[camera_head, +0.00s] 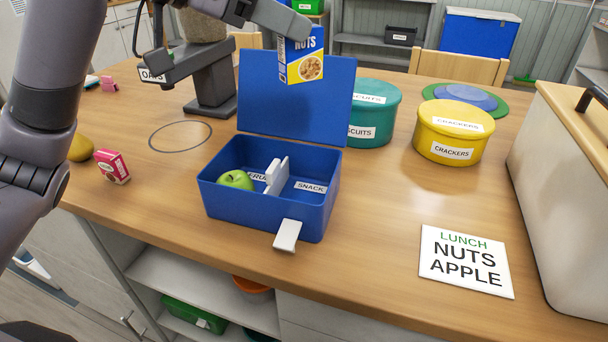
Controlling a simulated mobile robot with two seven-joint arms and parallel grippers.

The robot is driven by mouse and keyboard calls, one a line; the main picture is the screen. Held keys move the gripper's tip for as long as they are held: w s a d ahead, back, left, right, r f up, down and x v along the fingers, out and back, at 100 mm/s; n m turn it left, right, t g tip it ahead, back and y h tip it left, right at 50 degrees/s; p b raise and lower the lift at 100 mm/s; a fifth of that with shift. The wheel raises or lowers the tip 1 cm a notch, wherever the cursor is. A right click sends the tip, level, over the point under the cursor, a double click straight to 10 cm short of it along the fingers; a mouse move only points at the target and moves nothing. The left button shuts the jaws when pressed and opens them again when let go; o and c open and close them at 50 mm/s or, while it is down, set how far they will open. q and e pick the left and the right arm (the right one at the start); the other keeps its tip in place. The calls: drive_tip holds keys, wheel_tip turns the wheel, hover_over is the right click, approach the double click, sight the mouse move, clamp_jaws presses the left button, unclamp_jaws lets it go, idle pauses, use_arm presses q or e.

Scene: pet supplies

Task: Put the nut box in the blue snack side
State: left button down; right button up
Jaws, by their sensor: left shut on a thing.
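The nut box (306,66), blue and yellow with a NUTS label, is held upright in my left gripper (297,22), which is shut on its upper part. The gripper hides part of the box's top. The box is in front of the raised lid (290,100) of the blue lunch box in the picture. The open lunch box (260,215) has a white divider (277,176). The right, SNACK side (309,187) looks empty. My right gripper is not in view.
A teal biscuits tin (372,113) and yellow crackers tin (453,132) stand right of the lid. An oats dispenser (212,85) stands left. A small pink box (112,166) is at the left edge. A lunch card (466,261) lies at front right, beside a cream bin (565,190).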

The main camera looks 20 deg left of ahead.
use_arm(q)
wheel_tip(320, 180, down, 20)
drive_tip(key=b, duration=0.4)
drive_tip(key=shift+s, duration=0.2)
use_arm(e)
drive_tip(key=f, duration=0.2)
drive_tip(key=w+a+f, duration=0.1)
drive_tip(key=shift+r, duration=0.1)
use_arm(q)
drive_tip(key=shift+f, duration=0.6)
drive_tip(key=c, duration=0.9)
unclamp_jaws()
